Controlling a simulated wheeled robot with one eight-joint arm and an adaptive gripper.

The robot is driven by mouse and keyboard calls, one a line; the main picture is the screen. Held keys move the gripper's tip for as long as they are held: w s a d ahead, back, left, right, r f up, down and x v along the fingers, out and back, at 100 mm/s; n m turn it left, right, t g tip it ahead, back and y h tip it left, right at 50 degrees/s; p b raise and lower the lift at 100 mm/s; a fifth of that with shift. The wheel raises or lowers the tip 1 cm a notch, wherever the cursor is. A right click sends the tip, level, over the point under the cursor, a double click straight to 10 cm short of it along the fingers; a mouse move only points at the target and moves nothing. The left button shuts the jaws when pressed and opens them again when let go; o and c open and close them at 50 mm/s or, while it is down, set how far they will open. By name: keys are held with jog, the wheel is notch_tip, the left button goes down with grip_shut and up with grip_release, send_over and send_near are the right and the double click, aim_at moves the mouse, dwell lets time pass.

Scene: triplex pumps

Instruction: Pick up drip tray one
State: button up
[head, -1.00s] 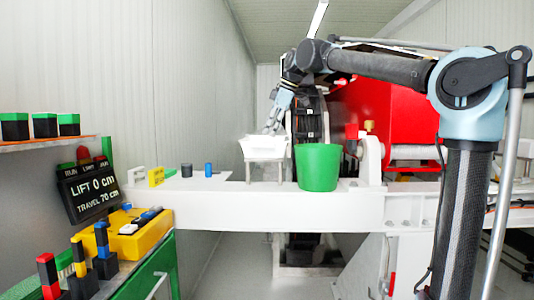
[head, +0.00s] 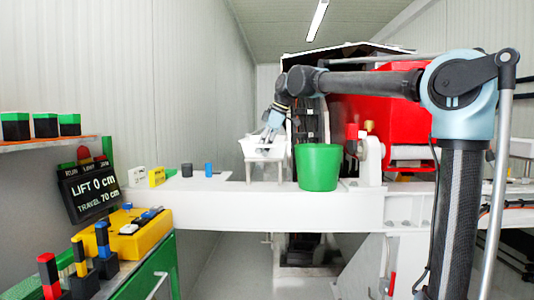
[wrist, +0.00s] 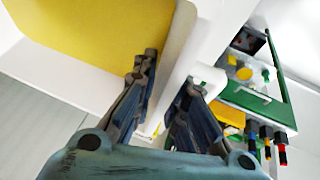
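Drip tray one appears to be the white tray (head: 250,151) on a white stand in the head view. In the wrist view a white tray wall (wrist: 181,62) runs between my two fingers, beside a yellow inner surface (wrist: 95,38). My gripper (wrist: 169,75) is open, with one finger over the yellow side and the other outside the wall. The fingers look apart from the wall, though contact is hard to tell. In the head view my gripper (head: 267,136) points down at the tray's rim; its fingertips are partly hidden there.
A green bucket (head: 319,168) stands close to the right of the tray on the white beam (head: 300,208). A blue cylinder (head: 209,170), a dark cylinder (head: 187,170) and a yellow block (head: 157,177) stand to the left. Red machinery (head: 385,115) is behind.

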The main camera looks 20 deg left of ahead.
jog(key=shift+c, duration=0.4)
grip_shut()
jog(key=shift+r, duration=0.2)
jog(key=shift+r, duration=4.75)
jog(key=shift+s, duration=0.1)
jog(key=shift+s+d+f, duration=0.1)
jog(key=shift+s+f, duration=0.05)
jog(key=shift+f, duration=1.5)
jog(key=shift+s+f, duration=0.15)
jog(key=shift+f, duration=1.45)
jog(key=shift+s+d+f, duration=0.1)
jog(key=shift+s+f, duration=0.05)
jog(key=shift+f, duration=1.6)
